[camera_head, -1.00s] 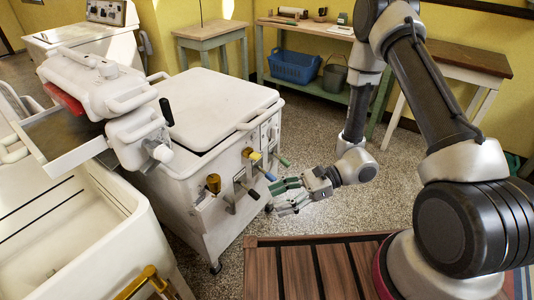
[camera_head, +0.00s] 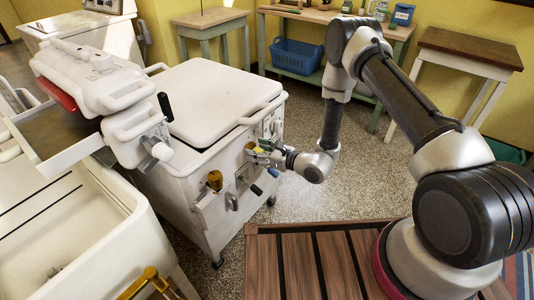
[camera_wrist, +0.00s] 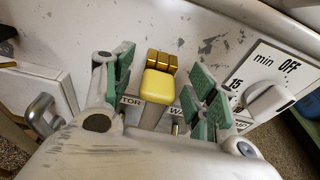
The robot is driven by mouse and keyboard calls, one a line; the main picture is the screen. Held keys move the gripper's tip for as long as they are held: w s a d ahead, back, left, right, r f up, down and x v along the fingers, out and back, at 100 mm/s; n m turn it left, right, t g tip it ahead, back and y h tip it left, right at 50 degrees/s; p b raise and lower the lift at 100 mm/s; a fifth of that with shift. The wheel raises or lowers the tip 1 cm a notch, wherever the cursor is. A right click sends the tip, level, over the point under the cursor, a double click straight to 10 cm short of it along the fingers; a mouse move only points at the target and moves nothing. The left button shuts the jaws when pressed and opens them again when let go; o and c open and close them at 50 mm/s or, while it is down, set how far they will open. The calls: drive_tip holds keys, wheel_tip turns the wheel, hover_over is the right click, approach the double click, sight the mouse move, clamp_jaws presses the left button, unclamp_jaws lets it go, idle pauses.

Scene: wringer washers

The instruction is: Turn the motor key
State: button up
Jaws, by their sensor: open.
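The yellow-capped key (camera_wrist: 158,86) stands out from the washer's white front panel, with a gold block (camera_wrist: 162,62) behind it. A partly hidden label ending in "TOR" (camera_wrist: 131,101) is beside it. My gripper (camera_wrist: 163,88) is open, with its green-padded fingers on the left and right of the yellow key. Gaps show between the pads and the key. In the head view my gripper (camera_head: 259,153) is at the washer's (camera_head: 195,165) front panel and partly hides the key.
A white dial (camera_wrist: 270,101) marked "min OFF" is right of my gripper. A grey handle (camera_wrist: 43,115) is to the left. A gold knob (camera_head: 214,180), blue-tipped lever (camera_head: 273,172) and black-tipped lever (camera_head: 256,189) stick out nearby.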

drive_tip(key=shift+x, duration=0.85)
drive_tip(key=c, duration=1.1)
drive_tip(key=o, duration=1.1)
